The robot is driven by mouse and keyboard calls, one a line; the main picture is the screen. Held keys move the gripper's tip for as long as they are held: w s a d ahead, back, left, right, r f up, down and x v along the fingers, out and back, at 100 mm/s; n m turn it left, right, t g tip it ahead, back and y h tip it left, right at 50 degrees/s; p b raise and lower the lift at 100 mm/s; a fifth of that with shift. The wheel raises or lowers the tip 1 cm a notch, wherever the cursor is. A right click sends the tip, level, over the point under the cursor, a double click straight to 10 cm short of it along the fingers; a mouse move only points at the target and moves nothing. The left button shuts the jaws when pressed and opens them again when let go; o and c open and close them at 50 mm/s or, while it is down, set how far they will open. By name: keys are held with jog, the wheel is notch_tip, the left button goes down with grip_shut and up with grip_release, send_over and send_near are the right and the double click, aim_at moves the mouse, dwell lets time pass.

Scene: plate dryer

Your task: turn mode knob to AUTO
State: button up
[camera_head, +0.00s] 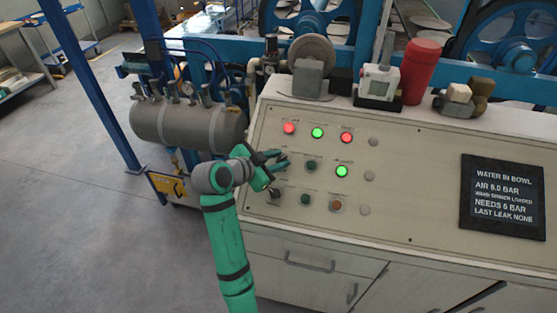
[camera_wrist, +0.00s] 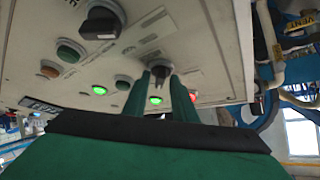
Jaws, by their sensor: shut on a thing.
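A cream control panel (camera_head: 430,215) carries knobs, buttons and lamps. My gripper (camera_head: 279,164) reaches its left part from the left side. In the wrist view, the two green fingers of my gripper (camera_wrist: 161,82) stand on either side of a black knob (camera_wrist: 157,67) and are shut on it. In the head view this knob is mostly hidden by the fingers. A second black knob (camera_head: 275,193) sits below it, and it also shows large in the wrist view (camera_wrist: 101,21). The labels beside the knobs are too small to read, so I cannot tell which is the mode knob or its setting.
Lit red (camera_head: 289,128) and green (camera_head: 317,132) lamps lie close above my gripper. A dark green button (camera_head: 310,165) is just to its right. A black sign (camera_head: 502,198) is at the panel's right. A grey tank (camera_head: 188,125) stands behind my arm.

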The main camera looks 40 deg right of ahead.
jog(key=shift+f+m+g, duration=0.1)
jog(key=shift+m+g, duration=0.2)
jog(key=shift+m, duration=0.2)
jog(key=o, duration=0.7)
jog(key=v, duration=1.1)
jog(key=shift+w, duration=0.1)
